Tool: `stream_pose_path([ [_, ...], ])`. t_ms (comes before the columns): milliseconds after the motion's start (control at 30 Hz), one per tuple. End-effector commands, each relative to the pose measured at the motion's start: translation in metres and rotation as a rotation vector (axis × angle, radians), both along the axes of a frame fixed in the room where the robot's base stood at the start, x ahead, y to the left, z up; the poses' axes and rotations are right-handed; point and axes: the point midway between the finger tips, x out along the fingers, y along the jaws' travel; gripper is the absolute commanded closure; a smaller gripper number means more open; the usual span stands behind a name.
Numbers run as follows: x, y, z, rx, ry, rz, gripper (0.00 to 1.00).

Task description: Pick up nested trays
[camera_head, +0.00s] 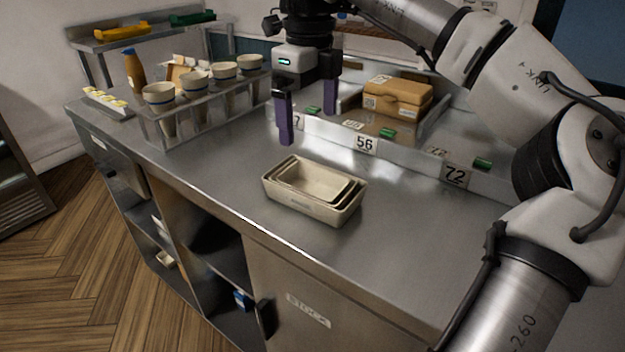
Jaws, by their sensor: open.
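The nested trays (315,191) are beige, shallow and rectangular, with smaller ones sitting inside a larger one. They rest on the steel counter (215,170) near its front edge, in the middle of the view. My gripper (308,128) hangs above and behind the trays, pointing down. Its two purple-tipped fingers are spread apart with nothing between them. The fingers do not touch the trays. The exact number of trays in the stack is hard to tell.
A steel rack with several cups (194,84) stands at the left. A brown bottle (134,72) is behind it. A cardboard box (397,95) sits behind the numbered ledge (364,144) at the back right. The counter around the trays is clear.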

Motion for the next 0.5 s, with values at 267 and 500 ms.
stream_pose_path([
  [267, -0.001, -0.001, -0.048, -0.001, 0.004, 0.0, 0.0],
  [500, -0.001, -0.001, -0.081, -0.001, 0.002, 0.0, 0.0],
])
